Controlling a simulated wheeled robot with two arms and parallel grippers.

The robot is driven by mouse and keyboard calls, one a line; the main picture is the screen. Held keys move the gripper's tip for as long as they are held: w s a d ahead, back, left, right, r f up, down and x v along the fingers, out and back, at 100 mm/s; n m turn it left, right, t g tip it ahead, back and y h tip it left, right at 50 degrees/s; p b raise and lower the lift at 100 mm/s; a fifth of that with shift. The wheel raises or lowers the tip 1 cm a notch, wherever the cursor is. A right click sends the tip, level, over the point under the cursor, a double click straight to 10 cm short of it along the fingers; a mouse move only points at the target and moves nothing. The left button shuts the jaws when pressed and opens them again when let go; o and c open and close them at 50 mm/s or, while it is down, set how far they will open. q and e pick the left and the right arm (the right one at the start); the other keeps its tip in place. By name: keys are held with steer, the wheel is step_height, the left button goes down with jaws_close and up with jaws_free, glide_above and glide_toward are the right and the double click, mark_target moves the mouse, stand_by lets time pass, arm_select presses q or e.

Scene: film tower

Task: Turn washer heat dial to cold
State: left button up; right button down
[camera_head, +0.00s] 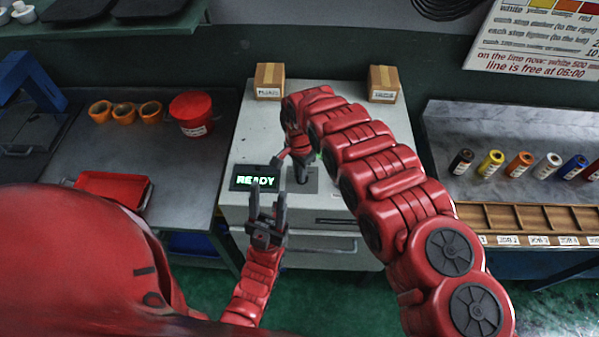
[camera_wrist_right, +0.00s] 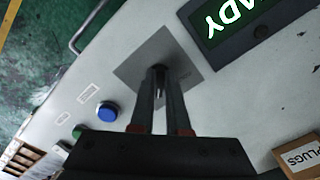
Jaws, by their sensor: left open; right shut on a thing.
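I see no washer or marked heat dial. A grey-white machine (camera_head: 255,130) with a lit READY display (camera_head: 255,179) stands in the middle. On its top is a square grey plate (camera_head: 312,187), also in the right wrist view (camera_wrist_right: 135,70). My right gripper (camera_wrist_right: 159,75) is over this plate, shut on a small dark metal post (camera_wrist_right: 160,88); the fingers hide most of it. No marks or pointer can be read on it. My left gripper (camera_head: 267,190) is open and empty in front of the display.
A blue button (camera_wrist_right: 107,111) and a green button (camera_wrist_right: 78,131) sit near the plate. Two cardboard boxes (camera_head: 269,80) (camera_head: 383,82) stand at the machine's back. A bench with orange rings (camera_head: 125,112) and a red tub (camera_head: 191,112) is left; small rolls (camera_head: 490,163) are right.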

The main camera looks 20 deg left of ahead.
steer(key=n+b, duration=0.2)
steer(key=shift+d+f+n+b, duration=0.15)
steer(key=shift+f+n+b, duration=0.05)
steer(key=shift+n+b, duration=0.2)
steer(key=n+b, duration=0.1)
steer(key=n, duration=0.1)
steer(key=n+b, duration=0.2)
steer(key=shift+d+n, duration=0.2)
steer(key=shift+n, duration=0.1)
steer(key=n, duration=0.1)
steer(key=n+b, duration=0.1)
steer(key=n, duration=0.1)
steer(key=n+b, duration=0.1)
steer(key=n, duration=0.1)
steer(key=shift+w+d, duration=0.1)
steer(key=shift+d, duration=0.15)
steer(key=n+b, duration=0.2)
steer(key=n, duration=0.1)
steer(key=shift+n+b, duration=0.3)
steer(key=shift+w+d+r+n+b, duration=0.1)
steer(key=shift+w+r+n+b, duration=0.05)
steer(key=shift+n+b, duration=0.75)
steer(key=c, duration=0.9)
jaws_free()
